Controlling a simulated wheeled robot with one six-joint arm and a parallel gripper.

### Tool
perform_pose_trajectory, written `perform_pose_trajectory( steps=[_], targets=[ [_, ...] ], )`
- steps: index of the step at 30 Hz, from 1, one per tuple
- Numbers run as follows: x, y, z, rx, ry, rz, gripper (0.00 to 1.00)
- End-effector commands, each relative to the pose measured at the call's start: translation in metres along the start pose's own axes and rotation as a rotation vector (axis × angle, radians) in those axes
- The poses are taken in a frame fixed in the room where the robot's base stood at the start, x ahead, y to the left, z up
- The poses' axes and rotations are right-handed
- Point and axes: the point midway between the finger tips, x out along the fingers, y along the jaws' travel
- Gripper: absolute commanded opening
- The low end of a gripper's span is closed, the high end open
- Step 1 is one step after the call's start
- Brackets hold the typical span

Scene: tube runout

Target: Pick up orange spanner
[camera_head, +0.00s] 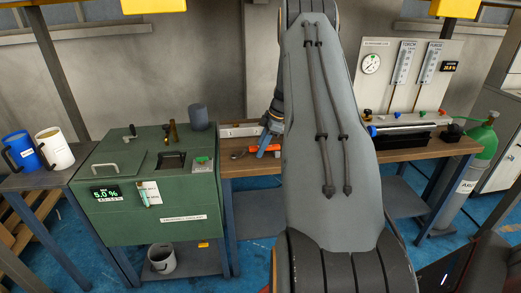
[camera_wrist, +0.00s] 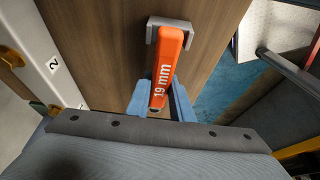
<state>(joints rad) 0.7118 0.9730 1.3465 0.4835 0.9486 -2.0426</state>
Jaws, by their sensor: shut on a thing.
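The orange spanner, marked 19 mm, shows in the wrist view (camera_wrist: 168,60) with a grey open jaw at its far end. It also shows small in the head view (camera_head: 271,148), low over the wooden bench. My gripper (camera_wrist: 160,92) has its blue fingers on either side of the spanner's handle and is shut on it. My gripper shows in the head view too (camera_head: 264,142), at the bench's left part. I cannot tell whether the spanner touches the bench top. My own arm hides the middle of the bench.
The wooden bench (camera_head: 240,170) carries a gauge board (camera_head: 396,75) at the back right. A green machine box (camera_head: 150,190) stands just left of the gripper, with a dark cylinder (camera_head: 198,117) on top. A green gas bottle (camera_head: 482,142) stands at the right end.

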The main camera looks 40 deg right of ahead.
Motion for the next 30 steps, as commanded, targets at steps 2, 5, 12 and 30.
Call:
perform_pose_trajectory(
  steps=[2, 5, 12, 30],
  targets=[
    [-0.007, 0.002, -0.003, -0.001, -0.001, 0.004, 0.00],
    [-0.016, 0.002, -0.006, -0.002, -0.001, 0.005, 0.00],
    [-0.032, -0.024, -0.013, 0.002, 0.000, 0.001, 0.00],
    [-0.031, -0.159, -0.013, 0.001, 0.000, 0.001, 0.00]
  ],
)
